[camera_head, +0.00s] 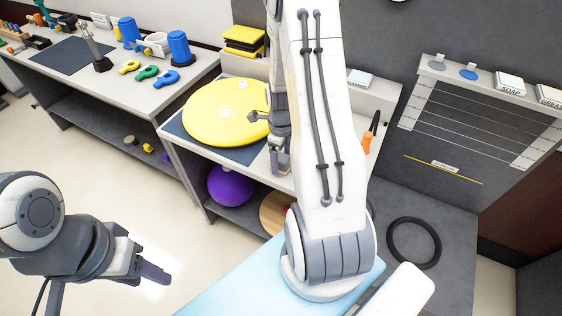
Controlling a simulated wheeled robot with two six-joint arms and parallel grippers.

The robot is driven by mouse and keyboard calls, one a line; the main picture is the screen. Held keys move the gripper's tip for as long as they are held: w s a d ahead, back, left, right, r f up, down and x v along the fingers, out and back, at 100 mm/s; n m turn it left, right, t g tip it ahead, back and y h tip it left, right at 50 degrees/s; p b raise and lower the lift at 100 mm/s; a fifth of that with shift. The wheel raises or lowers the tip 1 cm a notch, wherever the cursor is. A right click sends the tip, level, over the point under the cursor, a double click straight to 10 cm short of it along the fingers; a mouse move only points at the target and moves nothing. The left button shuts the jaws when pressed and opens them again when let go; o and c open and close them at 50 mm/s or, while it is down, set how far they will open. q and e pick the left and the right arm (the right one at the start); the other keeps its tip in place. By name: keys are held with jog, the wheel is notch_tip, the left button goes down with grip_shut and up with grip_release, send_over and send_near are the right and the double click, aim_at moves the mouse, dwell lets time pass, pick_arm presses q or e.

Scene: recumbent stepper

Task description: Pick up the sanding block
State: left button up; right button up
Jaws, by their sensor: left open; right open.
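I cannot make out a sanding block for sure; my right arm hides part of the bench (174,136). My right gripper (277,166) is open and points down over that bench, just right of a yellow disc (222,108). It is seen partly edge-on beside the arm. My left gripper (153,273) is open and empty at the lower left, over the open floor and well away from the benches.
An orange-handled tool (367,142) is right of my arm. A purple ball (231,185) is on the shelf below. A black ring (413,243) lies at right near a ruled board (480,128).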

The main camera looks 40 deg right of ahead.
aim_at(281, 157)
jog(key=shift+f, duration=0.2)
grip_shut()
jog(key=shift+r, duration=0.15)
notch_tip(281, 157, up, 10)
jog(key=shift+f, duration=0.1)
dwell(0.4)
